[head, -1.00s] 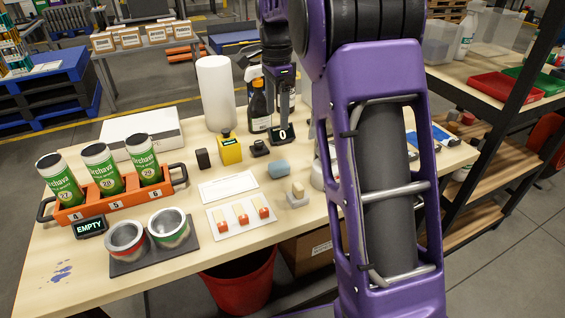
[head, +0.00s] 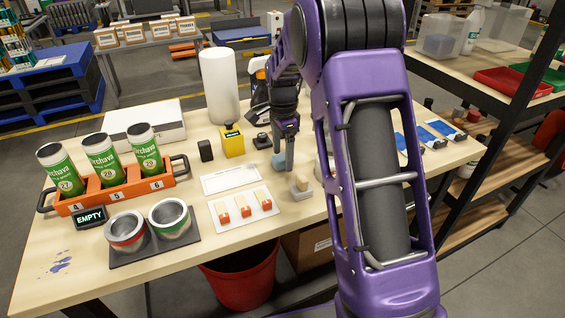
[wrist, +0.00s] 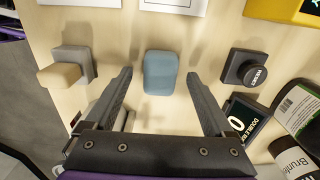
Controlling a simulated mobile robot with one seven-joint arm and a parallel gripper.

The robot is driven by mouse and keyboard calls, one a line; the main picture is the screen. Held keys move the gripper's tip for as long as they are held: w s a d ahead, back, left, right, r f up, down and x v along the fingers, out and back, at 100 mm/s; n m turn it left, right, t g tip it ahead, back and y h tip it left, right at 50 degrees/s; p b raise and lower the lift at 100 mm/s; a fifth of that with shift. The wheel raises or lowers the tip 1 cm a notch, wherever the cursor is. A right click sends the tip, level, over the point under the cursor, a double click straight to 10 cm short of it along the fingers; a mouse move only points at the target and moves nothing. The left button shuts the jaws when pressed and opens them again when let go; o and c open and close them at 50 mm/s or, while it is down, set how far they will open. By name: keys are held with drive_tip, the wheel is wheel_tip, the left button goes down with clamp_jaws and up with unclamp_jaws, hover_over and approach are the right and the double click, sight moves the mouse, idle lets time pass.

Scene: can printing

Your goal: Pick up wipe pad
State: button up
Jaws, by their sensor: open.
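The wipe pad looks to be the small blue rounded block (wrist: 160,73) at the middle of the wrist view, lying on the wooden table. In the head view the blue block (head: 277,160) shows only in part, behind and left of my gripper's fingers. My gripper (wrist: 158,76) is open and empty, pointing down at the table. In the wrist view its fingertips appear on either side of the block, with a gap on each side. I cannot tell how far above the table the tips are. The gripper (head: 287,163) also shows in the head view.
A grey block with a beige top (wrist: 68,67) stands left of the pad, and a dark round-topped button (wrist: 248,74) right of it. A small display (wrist: 245,117) and bottles (wrist: 297,115) are close to the right finger. A yellow box (head: 232,142) stands behind.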

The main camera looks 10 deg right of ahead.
sight(283, 156)
drive_tip(key=shift+f, duration=0.65)
clamp_jaws()
wheel_tip(283, 156, up, 10)
drive_tip(key=shift+r+p, duration=0.1)
drive_tip(key=shift+p, duration=0.45)
drive_tip(key=c, duration=0.7)
unclamp_jaws()
drive_tip(key=c, duration=0.6)
